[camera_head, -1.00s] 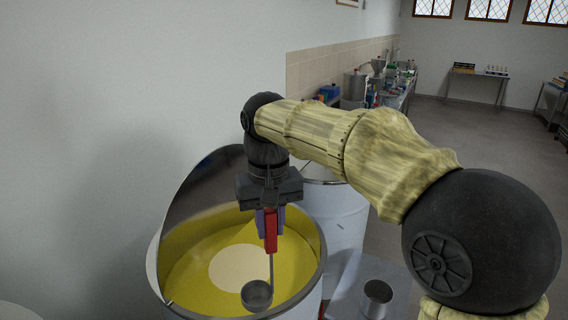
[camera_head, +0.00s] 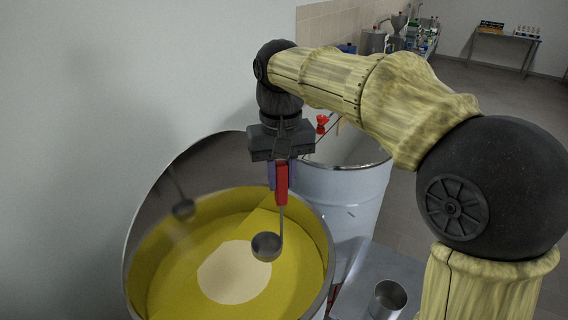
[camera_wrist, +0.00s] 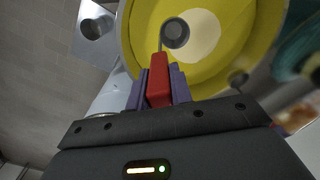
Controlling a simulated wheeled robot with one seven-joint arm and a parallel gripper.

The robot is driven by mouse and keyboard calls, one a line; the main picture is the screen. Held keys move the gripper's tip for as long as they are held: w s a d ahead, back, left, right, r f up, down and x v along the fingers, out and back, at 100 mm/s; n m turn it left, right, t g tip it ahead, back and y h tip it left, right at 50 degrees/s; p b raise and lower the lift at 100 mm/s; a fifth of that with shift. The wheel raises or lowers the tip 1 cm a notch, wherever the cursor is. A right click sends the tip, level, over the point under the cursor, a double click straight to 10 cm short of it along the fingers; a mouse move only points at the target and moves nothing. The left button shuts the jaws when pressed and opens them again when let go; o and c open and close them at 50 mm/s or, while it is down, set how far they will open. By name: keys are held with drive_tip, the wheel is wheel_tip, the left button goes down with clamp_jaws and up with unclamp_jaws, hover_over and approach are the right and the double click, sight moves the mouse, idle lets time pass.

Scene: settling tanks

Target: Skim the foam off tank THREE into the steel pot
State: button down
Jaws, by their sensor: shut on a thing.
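My gripper (camera_head: 279,176) is shut on the red handle of a ladle (camera_head: 267,246), which hangs straight down from it. The ladle's round steel bowl overlaps the upper right edge of a pale foam patch (camera_head: 232,277) in the picture. I cannot tell whether the bowl touches the surface. The foam lies on yellow liquid in an open steel tank (camera_head: 331,262); no number shows on it. In the wrist view the ladle bowl (camera_wrist: 175,33) appears against the foam (camera_wrist: 205,40). The steel pot (camera_head: 389,299) stands to the right of the tank and looks empty.
The pot stands on a grey metal stand (camera_head: 362,264). A cluttered bench lies farther back.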

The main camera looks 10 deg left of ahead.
sight(281, 241)
drive_tip(key=shift+s+r, duration=0.1)
drive_tip(key=shift+s, duration=0.1)
drive_tip(key=shift+w+f, duration=0.15)
drive_tip(key=shift+f, duration=0.1)
wheel_tip(281, 241, down, 4)
drive_tip(key=b, duration=0.4)
drive_tip(key=shift+r, duration=0.1)
drive_tip(key=shift+f+b, duration=5.75)
drive_tip(key=shift+f, duration=2.7)
drive_tip(key=shift+r, duration=0.15)
